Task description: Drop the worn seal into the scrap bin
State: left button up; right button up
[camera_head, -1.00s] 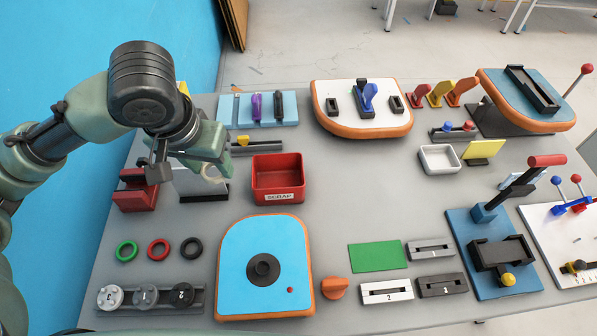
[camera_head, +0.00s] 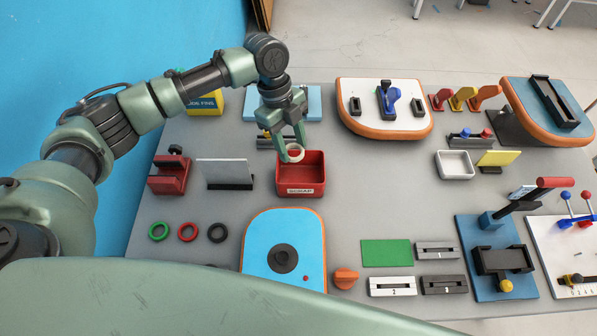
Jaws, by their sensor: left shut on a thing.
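The fingers hide part of the ring and of the bin's back left rim. My right gripper is not in view.
A grey upright plate (camera_head: 225,173) and a red clamp-like block (camera_head: 170,174) stand left of the bin. Green, red and black rings (camera_head: 188,232) lie at the front left. A blue board (camera_head: 284,236) lies in front of the bin. A large green part of mine covers the bottom left.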

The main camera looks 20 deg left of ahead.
pick_arm(q)
notch_tip(320, 180, down, 6)
jog(key=b, duration=0.6)
jog(key=shift+f, duration=0.1)
jog(key=o, duration=1.4)
jog(key=b+v, duration=0.2)
jog(key=v, duration=0.5)
jog(key=shift+w, duration=0.2)
jog(key=shift+a+r, duration=0.1)
jog(key=shift+r, duration=0.3)
